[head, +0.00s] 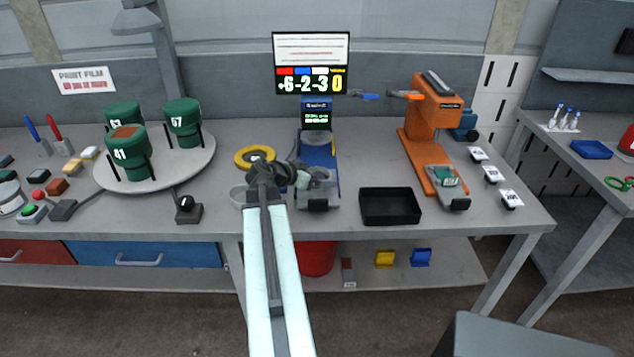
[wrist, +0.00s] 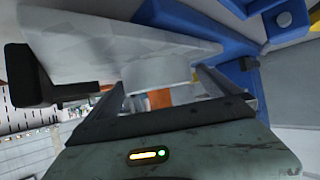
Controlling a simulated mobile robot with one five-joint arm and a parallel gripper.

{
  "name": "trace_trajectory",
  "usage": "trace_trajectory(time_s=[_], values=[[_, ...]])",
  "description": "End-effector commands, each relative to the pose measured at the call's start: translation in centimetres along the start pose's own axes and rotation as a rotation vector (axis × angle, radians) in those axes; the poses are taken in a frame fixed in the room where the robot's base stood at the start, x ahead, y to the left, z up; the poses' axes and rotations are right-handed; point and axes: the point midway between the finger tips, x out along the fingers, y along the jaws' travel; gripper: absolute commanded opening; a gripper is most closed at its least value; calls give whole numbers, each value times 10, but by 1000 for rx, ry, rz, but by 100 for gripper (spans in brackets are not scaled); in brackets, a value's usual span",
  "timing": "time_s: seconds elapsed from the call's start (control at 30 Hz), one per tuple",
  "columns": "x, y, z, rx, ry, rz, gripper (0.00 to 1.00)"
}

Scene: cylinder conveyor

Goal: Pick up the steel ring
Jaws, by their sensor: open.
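Contact cannot be told.
A yellow ring (head: 243,158) lies behind my arm. A black tray (head: 390,207) and an orange press (head: 432,125) stand to the right. A round turntable (head: 155,178) with green canisters is at the left.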

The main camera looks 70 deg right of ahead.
Motion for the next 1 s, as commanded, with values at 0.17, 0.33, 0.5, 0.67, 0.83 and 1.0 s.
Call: trace_trajectory(time_s=[0.17, 0.33, 0.5, 0.67, 0.83, 1.0], values=[[4, 0, 0, -1, 0, 0, 100], [3, 0, 0, -1, 0, 0, 67], [3, 0, 0, -1, 0, -1, 34], [3, 0, -1, -1, 0, -1, 34], [-4, 0, -12, -1, 0, -1, 34], [-19, 0, -40, -1, 0, -1, 34]])
